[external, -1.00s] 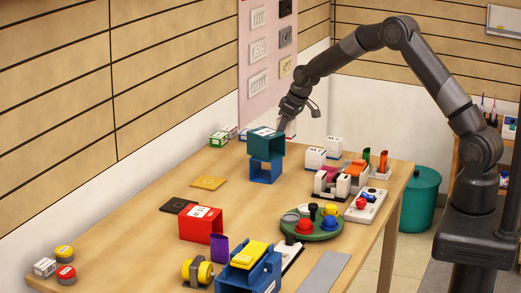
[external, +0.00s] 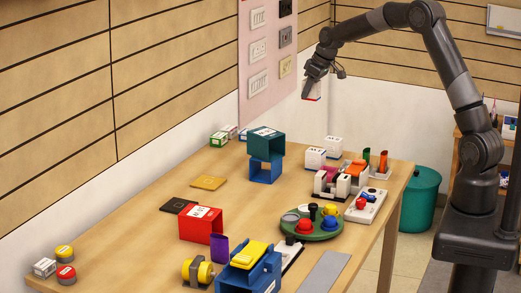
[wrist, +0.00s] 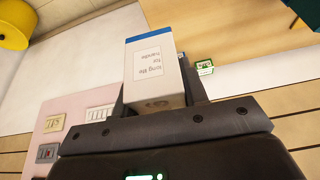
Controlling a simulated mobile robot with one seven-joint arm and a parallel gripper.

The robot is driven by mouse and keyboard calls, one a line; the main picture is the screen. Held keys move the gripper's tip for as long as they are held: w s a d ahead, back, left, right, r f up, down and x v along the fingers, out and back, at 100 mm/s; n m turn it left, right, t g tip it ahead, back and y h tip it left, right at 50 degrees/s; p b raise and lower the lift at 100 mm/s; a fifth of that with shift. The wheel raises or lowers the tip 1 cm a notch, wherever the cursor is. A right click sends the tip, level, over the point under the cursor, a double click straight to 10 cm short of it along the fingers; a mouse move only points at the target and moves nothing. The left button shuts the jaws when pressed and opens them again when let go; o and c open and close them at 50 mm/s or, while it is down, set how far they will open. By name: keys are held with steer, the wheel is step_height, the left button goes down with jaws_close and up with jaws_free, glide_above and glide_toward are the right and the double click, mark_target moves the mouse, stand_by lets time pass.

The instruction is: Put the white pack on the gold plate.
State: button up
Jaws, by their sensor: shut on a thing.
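My gripper (external: 312,84) is shut on the white pack (external: 311,92), high above the far part of the table. In the wrist view the white pack (wrist: 155,75) stands out between the fingers (wrist: 160,98), with a blue edge at its far end and small printed text on its side. The gold plate (external: 208,183) is a flat gold square lying on the table, left of the stacked teal and blue boxes. Nothing lies on it. The pack is well above it and to its right, and apart from it.
The teal box (external: 266,143) on a blue box (external: 265,170) stands between the gripper's side and the plate. A black square plate (external: 178,205) and a red box (external: 203,223) are close to the gold plate. Small green-and-white packs (external: 219,139) sit by the wall.

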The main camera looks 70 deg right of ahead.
mark_target(305, 80)
step_height(305, 80, up, 4)
steer(key=shift+w+a+r, duration=0.15)
steer(key=shift+w+a, duration=0.25)
steer(key=shift+a, duration=0.2)
steer(key=w+a+n+y, duration=0.15)
steer(key=w+a, duration=0.35)
steer(key=a, duration=0.8)
steer(key=w+a+n, duration=0.2)
steer(key=w+a, duration=0.3)
steer(key=a, duration=0.8)
steer(key=w+a+n+y, duration=0.15)
steer(key=w+a, duration=0.25)
steer(key=a, duration=1)
steer(key=shift+g+h, duration=0.3)
steer(key=shift+h, duration=0.2)
steer(key=f, duration=1.7)
steer(key=shift+w+d, duration=0.15)
steer(key=shift+d, duration=0.1)
steer(key=shift+f, duration=2.05)
steer(key=shift+f, duration=0.15)
steer(key=o, duration=1)
steer(key=shift+c, duration=0.2)
